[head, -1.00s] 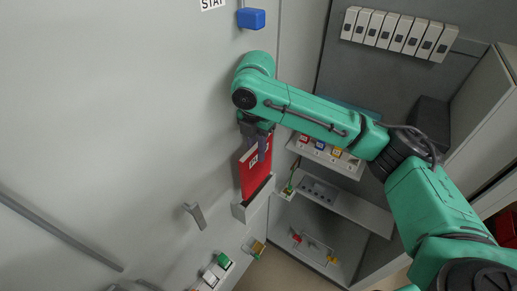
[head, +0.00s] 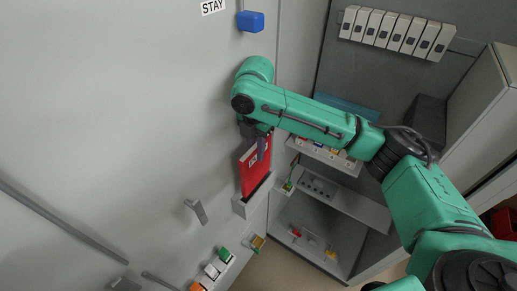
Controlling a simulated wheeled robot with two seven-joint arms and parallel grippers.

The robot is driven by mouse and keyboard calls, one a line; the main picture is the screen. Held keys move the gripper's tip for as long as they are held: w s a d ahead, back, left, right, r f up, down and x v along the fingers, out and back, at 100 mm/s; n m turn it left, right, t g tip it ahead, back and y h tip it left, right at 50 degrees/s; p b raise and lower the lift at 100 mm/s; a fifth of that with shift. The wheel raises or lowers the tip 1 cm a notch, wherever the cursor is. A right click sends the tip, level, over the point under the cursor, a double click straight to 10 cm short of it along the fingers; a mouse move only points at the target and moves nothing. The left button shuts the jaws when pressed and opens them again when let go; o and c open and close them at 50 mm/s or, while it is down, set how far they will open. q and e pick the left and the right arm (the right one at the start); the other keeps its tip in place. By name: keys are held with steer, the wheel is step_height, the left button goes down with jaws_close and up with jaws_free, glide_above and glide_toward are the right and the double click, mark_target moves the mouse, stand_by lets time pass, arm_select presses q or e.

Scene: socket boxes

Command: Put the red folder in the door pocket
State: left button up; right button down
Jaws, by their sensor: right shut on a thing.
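The red folder (head: 252,175) is upright against the light grey door, with its lower end at the door pocket (head: 244,206), a small grey holder. The folder's bottom edge is hidden behind the pocket's front wall, so it appears at least partly inside. My right gripper (head: 262,146) is shut on the folder's upper part, fingers pointing down. The arm hides the folder's top edge. My left gripper is not in view.
A blue box (head: 250,21) is on the door above the arm. A grey handle (head: 196,211) sticks out left of the pocket. Right of the door, an open cabinet holds shelves (head: 345,203) and a row of white modules (head: 392,33). Small coloured switches (head: 212,270) line the door's lower edge.

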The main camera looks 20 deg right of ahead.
mark_target(256, 165)
steer(key=shift+a+f, duration=0.1)
steer(key=shift+f, duration=0.65)
steer(key=shift+f+b, duration=0.75)
steer(key=shift+f, duration=1.75)
